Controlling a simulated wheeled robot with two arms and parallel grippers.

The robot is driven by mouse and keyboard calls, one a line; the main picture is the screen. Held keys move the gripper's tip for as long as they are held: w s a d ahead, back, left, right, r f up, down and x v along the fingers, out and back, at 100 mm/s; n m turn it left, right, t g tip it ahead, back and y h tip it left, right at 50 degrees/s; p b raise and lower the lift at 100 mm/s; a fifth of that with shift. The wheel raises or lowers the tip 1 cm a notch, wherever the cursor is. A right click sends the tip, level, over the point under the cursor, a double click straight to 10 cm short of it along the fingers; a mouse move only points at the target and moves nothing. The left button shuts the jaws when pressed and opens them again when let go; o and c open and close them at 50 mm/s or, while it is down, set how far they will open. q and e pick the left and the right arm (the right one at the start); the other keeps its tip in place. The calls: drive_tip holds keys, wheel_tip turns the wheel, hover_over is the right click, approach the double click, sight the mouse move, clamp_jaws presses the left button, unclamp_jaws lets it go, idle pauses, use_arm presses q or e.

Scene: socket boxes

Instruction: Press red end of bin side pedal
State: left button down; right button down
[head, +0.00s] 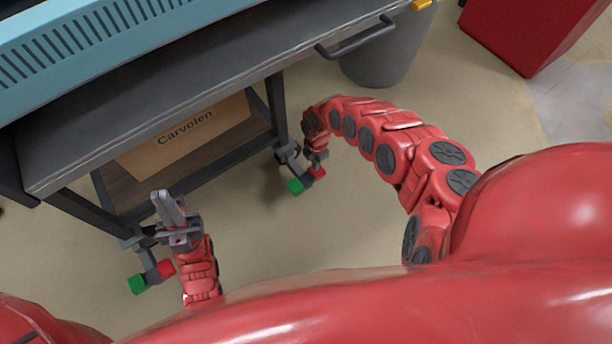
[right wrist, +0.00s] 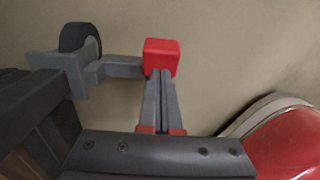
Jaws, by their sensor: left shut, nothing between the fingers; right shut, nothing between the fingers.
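The bin side pedal is at the cart leg nearer the grey bin, with a red end (head: 318,173) and a green end (head: 296,186). My right gripper (head: 317,158) is directly above that red end, partly hidden by its own wrist. In the right wrist view the shut, empty fingers (right wrist: 158,75) point at the red end (right wrist: 162,55) and overlap its lower edge; I cannot tell whether they touch. My left gripper (head: 160,195) is shut and empty, above the other pedal, which has a red end (head: 166,268) and a green end (head: 137,284).
The cart (head: 240,70) has a dark top and a lower shelf holding a cardboard box (head: 185,135) marked Carvolen. A grey bin (head: 385,60) stands beyond its handle (head: 355,42). A red box (head: 530,30) is at upper right. A caster wheel (right wrist: 80,38) adjoins the pedal.

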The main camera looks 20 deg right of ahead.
drive_tip(key=shift+f+b, duration=0.8)
drive_tip(key=shift+f, duration=0.1)
idle(0.3)
wheel_tip(320, 180, up, 7)
drive_tip(key=p, duration=0.6)
drive_tip(key=shift+r, duration=0.1)
idle(0.4)
